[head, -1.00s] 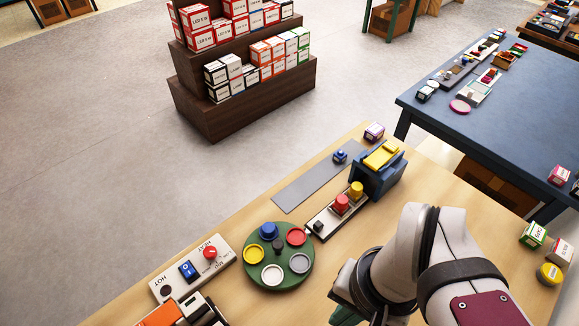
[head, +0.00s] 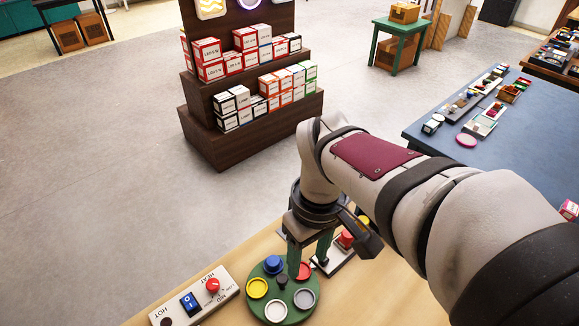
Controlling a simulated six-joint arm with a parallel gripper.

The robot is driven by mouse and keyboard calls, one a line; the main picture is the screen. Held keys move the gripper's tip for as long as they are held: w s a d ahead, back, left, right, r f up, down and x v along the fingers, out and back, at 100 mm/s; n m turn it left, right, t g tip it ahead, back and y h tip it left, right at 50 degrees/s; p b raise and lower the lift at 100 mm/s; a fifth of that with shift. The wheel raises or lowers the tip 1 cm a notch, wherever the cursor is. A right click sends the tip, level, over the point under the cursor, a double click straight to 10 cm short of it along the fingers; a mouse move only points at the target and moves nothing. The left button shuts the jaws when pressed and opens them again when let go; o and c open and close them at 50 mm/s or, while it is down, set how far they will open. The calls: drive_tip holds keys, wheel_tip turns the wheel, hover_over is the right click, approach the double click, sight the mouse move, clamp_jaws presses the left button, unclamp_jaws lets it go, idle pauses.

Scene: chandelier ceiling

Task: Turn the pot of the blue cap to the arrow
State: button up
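A round green turntable (head: 268,308) lies on the wooden bench. It carries a blue-capped pot (head: 273,263) at the back, a red one (head: 304,270) at right, a yellow one (head: 257,288) at left, and a white one (head: 276,311) and a grey one (head: 304,298) in front. A small dark knob (head: 282,281) stands at its middle. My gripper (head: 308,265) points down with its green fingers apart, over the back right of the turntable. One finger is near the red pot, right of the blue cap. Contact cannot be told. I see no arrow on the turntable.
A panel with a red knob and blue switch (head: 189,302) lies left of the turntable. A strip with a red button (head: 346,238) is close behind my gripper, partly hidden by it. A shelf of boxes (head: 240,90) and a blue table (head: 430,150) stand beyond.

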sight(282, 278)
drive_tip(key=w+a+f+n, duration=0.1)
drive_tip(key=n, duration=0.1)
drive_tip(key=w+a+f+n, duration=0.1)
drive_tip(key=w+a+n, duration=0.2)
drive_tip(key=w+a, duration=0.1)
drive_tip(key=shift+f+n+h, duration=0.3)
drive_tip(key=shift+f+n, duration=0.1)
wheel_tip(282, 278, down, 15)
drive_tip(key=shift+r, duration=0.2)
clamp_jaws()
idle(0.6)
